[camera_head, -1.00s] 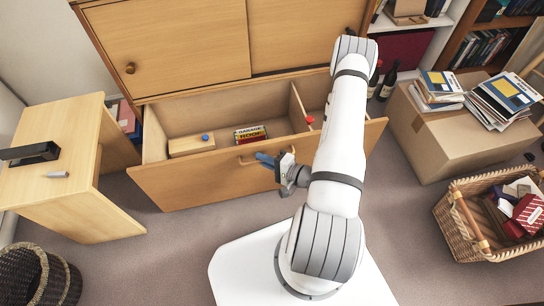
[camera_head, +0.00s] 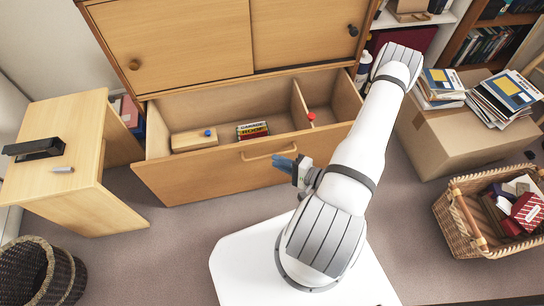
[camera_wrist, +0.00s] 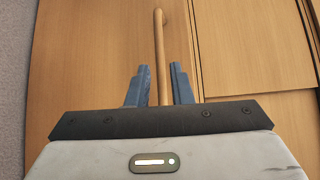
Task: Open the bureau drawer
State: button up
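The wooden bureau (camera_head: 180,50) stands at the back, with its wide bottom drawer (camera_head: 200,181) pulled well out. Its bar handle (camera_head: 262,153) is on the middle of the drawer front and also shows in the wrist view (camera_wrist: 159,45). My gripper (camera_head: 285,164) is just right of and in front of the handle in the head view. In the wrist view its two blue fingers (camera_wrist: 160,82) are apart, with the handle bar lined up between them. They do not appear to grip it; the depth gap is hard to tell.
The drawer holds a wooden box with a blue knob (camera_head: 193,141), a small printed box (camera_head: 252,131) and a red-knobbed thing (camera_head: 311,117) by the divider. A small wooden table (camera_head: 60,190) stands left; a cardboard box (camera_head: 440,135) and wicker basket (camera_head: 462,222) stand right.

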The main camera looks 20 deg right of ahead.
jog(key=shift+v, duration=1)
jog(key=a+r+n+g+y+p, duration=0.1)
jog(key=a+r+n+g+p, duration=0.3)
jog(key=r, duration=0.8)
jog(key=s+a+r+n+g+p, duration=0.1)
jog(key=r+n+g+p, duration=0.35)
jog(key=r, duration=0.65)
jog(key=a+r+n+g+y+p, duration=0.1)
jog(key=a+r+n+g+p, duration=0.15)
jog(key=r+g+p, duration=0.7)
jog(key=s+r+t+h+p, duration=0.1)
jog(key=r+h+p, duration=0.3)
jog(key=r, duration=0.7)
jog(key=s+r+t+h+p, duration=0.2)
jog(key=r+t+h+p, duration=0.2)
jog(key=r, duration=0.8)
jog(key=s+r+n+t+h+p, duration=0.1)
jog(key=r+p, duration=0.4)
jog(key=r, duration=0.6)
jog(key=t+h, duration=0.1)
jog(key=h, duration=0.1)
jog(key=shift+s+d+r+t+h, duration=0.15)
jog(key=shift+r+t+h, duration=0.15)
jog(key=shift+h, duration=0.1)
jog(key=shift+f, duration=0.1)
